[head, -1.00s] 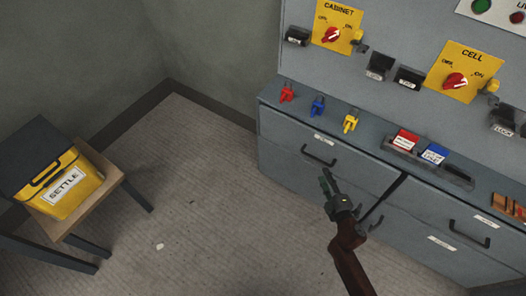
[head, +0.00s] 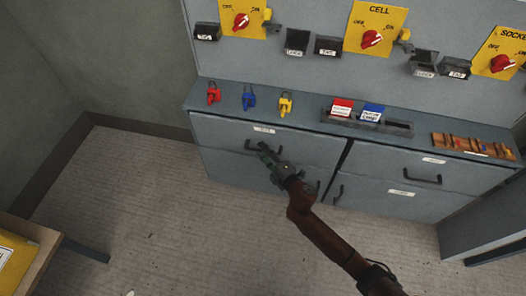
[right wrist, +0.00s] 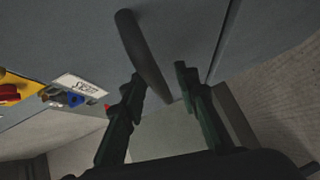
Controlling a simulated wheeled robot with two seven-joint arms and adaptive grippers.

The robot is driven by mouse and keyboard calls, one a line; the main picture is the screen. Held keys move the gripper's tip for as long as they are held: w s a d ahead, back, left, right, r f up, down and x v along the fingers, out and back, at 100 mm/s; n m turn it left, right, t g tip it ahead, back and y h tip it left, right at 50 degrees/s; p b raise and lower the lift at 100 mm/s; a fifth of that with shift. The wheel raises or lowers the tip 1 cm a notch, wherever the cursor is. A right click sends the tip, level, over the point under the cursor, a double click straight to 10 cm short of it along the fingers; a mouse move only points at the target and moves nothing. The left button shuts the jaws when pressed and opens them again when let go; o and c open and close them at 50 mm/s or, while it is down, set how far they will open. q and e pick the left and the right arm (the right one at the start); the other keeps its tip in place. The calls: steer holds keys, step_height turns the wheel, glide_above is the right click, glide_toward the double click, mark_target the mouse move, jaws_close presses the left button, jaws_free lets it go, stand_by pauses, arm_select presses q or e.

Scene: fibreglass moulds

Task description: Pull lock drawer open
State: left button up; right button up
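The left upper drawer (head: 310,146) in the grey cabinet has a small white label (head: 264,129), too small to read in the head view, and a dark bar handle (head: 250,147). The drawer front looks flush with the cabinet. My right gripper (head: 266,155) is at the right part of this handle. In the right wrist view the right gripper's two fingers (right wrist: 159,74) are apart, with the dark handle (right wrist: 143,50) reaching between them. A gap shows beside the right finger; I cannot tell whether the left finger touches. My left gripper is out of view.
Red (head: 213,93), blue (head: 249,98) and yellow (head: 285,104) padlocks stand on the ledge above. A tag tray (head: 398,128) and wooden rack (head: 442,139) lie further right. Another handled drawer (head: 422,178) is to the right. The floor (head: 170,210) before the cabinet is clear.

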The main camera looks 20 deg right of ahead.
steer(key=shift+c, duration=0.4)
jaws_close()
stand_by(0.4)
